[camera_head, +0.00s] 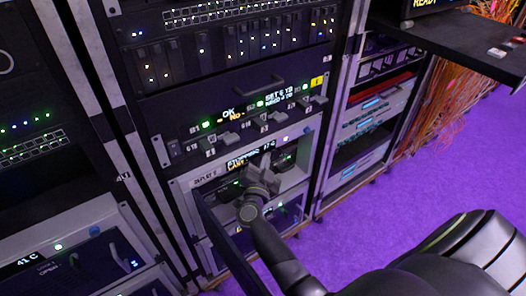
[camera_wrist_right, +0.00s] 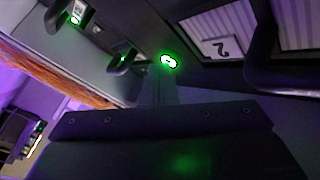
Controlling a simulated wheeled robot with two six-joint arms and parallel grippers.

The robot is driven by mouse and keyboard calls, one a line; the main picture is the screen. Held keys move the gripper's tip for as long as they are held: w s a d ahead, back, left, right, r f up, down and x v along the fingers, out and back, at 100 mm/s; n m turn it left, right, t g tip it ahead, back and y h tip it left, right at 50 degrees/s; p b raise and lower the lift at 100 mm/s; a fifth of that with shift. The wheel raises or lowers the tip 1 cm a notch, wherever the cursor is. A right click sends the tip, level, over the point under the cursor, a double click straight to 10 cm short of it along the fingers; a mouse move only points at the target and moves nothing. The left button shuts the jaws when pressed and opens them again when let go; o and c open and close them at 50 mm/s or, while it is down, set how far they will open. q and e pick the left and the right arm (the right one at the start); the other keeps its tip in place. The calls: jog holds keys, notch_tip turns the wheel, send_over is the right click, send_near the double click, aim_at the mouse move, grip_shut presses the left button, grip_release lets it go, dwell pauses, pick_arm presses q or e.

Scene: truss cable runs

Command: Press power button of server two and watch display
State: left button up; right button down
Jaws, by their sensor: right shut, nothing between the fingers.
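In the head view, a silver-framed server unit (camera_head: 187,185) sits in the middle rack, with a small lit display (camera_head: 250,158) whose text I cannot read surely. My right gripper (camera_head: 266,181) is shut and empty in front of this unit, hiding part of its front. In the right wrist view, a label with a "2" (camera_wrist_right: 219,49) lies beside a glowing green button (camera_wrist_right: 168,61). The closed fingers of my right gripper (camera_wrist_right: 158,88) point at the button, very close; I cannot tell whether they touch it. My left gripper is not in view.
A black panel with toggle switches (camera_head: 235,135) and lit text is above the unit. A dark open door or flap (camera_head: 228,245) juts out at lower left of my gripper. Another rack (camera_head: 365,130) and orange cables (camera_head: 440,95) stand right. Purple floor (camera_head: 360,230) is clear.

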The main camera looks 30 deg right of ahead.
jog(key=shift+s+p, duration=0.55)
jog(key=shift+s, duration=0.25)
jog(key=shift+s+d, duration=0.1)
jog(key=s+p, duration=0.2)
jog(key=s, duration=0.2)
jog(key=shift+s+d, duration=0.15)
jog(key=shift+s, duration=0.25)
dwell(0.6)
